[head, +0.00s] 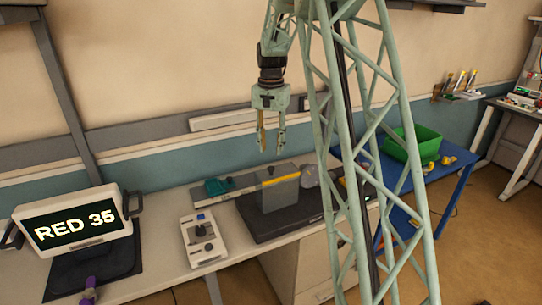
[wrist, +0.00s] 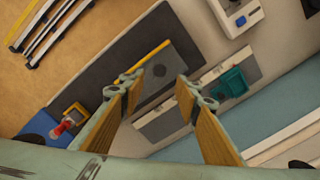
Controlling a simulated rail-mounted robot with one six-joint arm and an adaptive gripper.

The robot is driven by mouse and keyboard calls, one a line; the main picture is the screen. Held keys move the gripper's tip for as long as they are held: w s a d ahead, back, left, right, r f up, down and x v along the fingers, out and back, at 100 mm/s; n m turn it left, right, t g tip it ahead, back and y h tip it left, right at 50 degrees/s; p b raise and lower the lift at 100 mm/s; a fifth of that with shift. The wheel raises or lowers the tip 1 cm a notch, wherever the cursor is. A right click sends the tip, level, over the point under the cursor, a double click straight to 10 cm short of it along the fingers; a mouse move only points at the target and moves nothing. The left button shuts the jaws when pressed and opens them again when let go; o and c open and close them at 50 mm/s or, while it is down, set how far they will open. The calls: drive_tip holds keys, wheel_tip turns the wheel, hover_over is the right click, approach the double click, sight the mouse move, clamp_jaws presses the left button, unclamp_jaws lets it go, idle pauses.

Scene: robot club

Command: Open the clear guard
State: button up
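The clear guard (head: 277,193) is a see-through grey box with a yellow strip along its top edge. It stands upright on a dark base plate (head: 248,221) on the bench and looks shut. My gripper (head: 272,151) hangs above the guard, pointing down, open and empty, with a gap between its fingertips and the yellow strip. In the wrist view the guard (wrist: 176,68) shows beyond and between my two spread fingers. Its yellow strip (wrist: 137,62) lies up and left of the point midway between the fingertips. What is inside the guard is unclear.
A white control box (head: 203,239) with a dark knob stands left of the base plate. A teal object (head: 217,186) lies behind it. A green bin (head: 412,145) sits on the blue table at right.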

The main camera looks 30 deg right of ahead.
drive_tip(key=shift+r, duration=1.8)
drive_tip(key=shift+r, duration=0.1)
drive_tip(key=s+a+r+n+t+b, duration=0.1)
drive_tip(key=s+a+r+n, duration=0.2)
drive_tip(key=s+a+r, duration=0.65)
drive_tip(key=s+a+r+n+t+b, duration=0.1)
drive_tip(key=s+a+r+n, duration=0.1)
drive_tip(key=s+a+r, duration=0.7)
drive_tip(key=s+a+f+n+b, duration=0.1)
drive_tip(key=s+a, duration=0.3)
drive_tip(key=s, duration=0.6)
drive_tip(key=s+a+f+n+t, duration=0.1)
drive_tip(key=s+a+f+n, duration=0.2)
drive_tip(key=s, duration=0.7)
drive_tip(key=s+a+f+n+t+b, duration=0.1)
drive_tip(key=s+a+f, duration=0.2)
drive_tip(key=s+a, duration=0.4)
drive_tip(key=s, duration=0.4)
drive_tip(key=shift+f+n+b, duration=0.35)
drive_tip(key=shift+n, duration=0.05)
